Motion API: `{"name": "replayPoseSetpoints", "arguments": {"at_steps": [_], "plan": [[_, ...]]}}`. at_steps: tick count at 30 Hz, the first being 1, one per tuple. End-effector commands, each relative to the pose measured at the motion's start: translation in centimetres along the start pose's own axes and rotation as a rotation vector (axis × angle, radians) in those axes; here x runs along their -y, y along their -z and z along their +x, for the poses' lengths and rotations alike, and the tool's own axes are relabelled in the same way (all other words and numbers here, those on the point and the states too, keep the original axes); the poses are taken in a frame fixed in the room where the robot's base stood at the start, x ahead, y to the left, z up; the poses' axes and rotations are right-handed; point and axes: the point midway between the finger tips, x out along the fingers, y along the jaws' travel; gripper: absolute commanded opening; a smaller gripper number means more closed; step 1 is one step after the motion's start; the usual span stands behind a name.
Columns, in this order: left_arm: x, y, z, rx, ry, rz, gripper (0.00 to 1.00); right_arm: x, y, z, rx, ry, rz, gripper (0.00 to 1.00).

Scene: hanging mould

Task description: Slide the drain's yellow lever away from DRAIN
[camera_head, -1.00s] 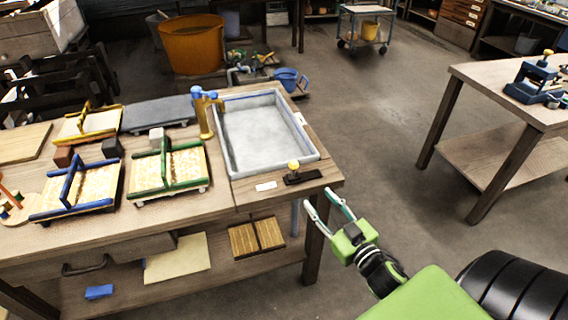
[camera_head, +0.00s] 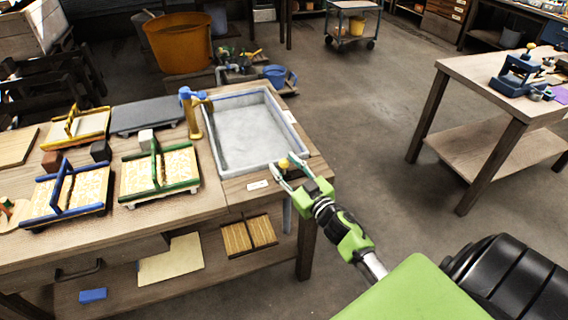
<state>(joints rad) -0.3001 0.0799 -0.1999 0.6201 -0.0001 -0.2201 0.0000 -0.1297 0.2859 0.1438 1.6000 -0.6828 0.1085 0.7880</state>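The drain's yellow lever (camera_head: 283,163) is a small yellow knob on a dark base at the front edge of the grey vat (camera_head: 221,168). A small white label (camera_head: 257,184) lies on the table just left of it; its text is too small to read. My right gripper (camera_head: 289,169) is at the lever, its two fingers apart with the knob by the fingertips. I cannot tell whether they touch it. The gripper hides most of the lever's dark base. My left gripper is not in view.
A yellow tap with a blue top (camera_head: 191,112) stands at the vat's left edge. Framed moulds, one with a green bar (camera_head: 157,170), fill the table's left. A second table (camera_head: 480,85) stands at right, with open floor between.

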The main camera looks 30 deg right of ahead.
Motion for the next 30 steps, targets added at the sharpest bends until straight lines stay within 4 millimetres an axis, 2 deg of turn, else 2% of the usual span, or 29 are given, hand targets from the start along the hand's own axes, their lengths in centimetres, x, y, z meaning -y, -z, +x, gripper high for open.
{"name": "replayPoseSetpoints", "arguments": {"at_steps": [4,13,17,18,22,25,30], "plan": [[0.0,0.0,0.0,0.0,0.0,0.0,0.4,0.0,0.0,0.8,0.001,0.0,-0.001,0.38],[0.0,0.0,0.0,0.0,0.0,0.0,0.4,0.0,0.0,1.0,0.0,0.0,-0.001,0.38],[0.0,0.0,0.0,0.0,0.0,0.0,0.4,0.0,0.0,0.9,0.0,0.0,-0.001,0.04],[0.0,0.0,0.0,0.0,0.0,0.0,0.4,0.0,0.0,0.9,0.0,0.0,-0.001,0.0],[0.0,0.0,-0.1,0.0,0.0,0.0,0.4,-0.1,0.0,0.9,0.001,0.0,-0.001,0.0],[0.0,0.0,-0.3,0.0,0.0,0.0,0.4,-1.3,-0.2,0.7,0.003,-0.001,-0.003,0.0],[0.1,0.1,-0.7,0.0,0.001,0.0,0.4,-4.6,-0.9,0.0,0.004,-0.001,-0.005,0.0]]}}
